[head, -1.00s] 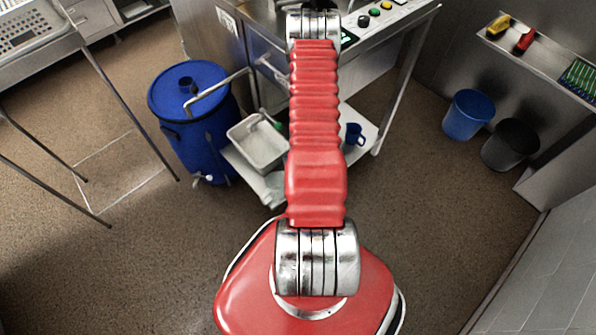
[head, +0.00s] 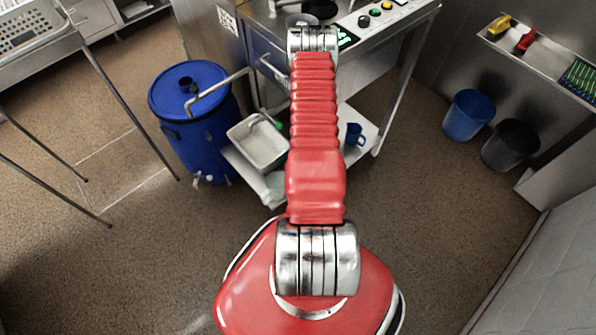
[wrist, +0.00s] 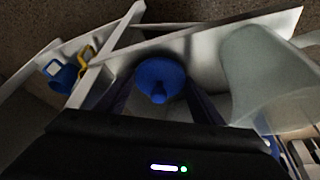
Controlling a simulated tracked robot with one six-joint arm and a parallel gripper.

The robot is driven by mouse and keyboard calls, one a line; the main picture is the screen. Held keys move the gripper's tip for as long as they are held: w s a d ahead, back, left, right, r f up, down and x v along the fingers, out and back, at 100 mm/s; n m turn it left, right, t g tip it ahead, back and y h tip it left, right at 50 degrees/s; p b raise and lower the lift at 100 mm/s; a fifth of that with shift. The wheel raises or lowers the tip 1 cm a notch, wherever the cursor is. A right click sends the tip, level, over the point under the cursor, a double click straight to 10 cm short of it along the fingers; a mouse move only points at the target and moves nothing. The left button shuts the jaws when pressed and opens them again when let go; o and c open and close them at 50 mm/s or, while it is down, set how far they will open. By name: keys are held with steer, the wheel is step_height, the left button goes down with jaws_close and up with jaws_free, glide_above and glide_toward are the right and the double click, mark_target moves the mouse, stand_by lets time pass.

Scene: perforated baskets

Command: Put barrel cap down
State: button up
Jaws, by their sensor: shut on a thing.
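The barrel cap (wrist: 160,76) is a round blue disc with a short stem, seen in the middle of the wrist view. My gripper (wrist: 161,96) is shut on it, with a dark finger on each side. A pale surface lies behind the cap; whether the cap touches it cannot be told. In the head view my gripper and the cap are hidden by my red arm. The blue barrel (head: 203,140) stands on the floor left of the steel table, with a round opening in its lid.
The steel table's lower shelf (head: 368,128) holds a pale tray (head: 258,146) and a blue mug (head: 354,134). The wrist view shows a translucent container (wrist: 262,75) at right and a blue mug (wrist: 62,76) at left. A bent metal pipe (head: 215,92) reaches over the barrel.

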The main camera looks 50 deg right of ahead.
steer(key=o, duration=1)
steer(key=shift+o, duration=0.2)
steer(key=shift+r, duration=0.1)
steer(key=v, duration=1.2)
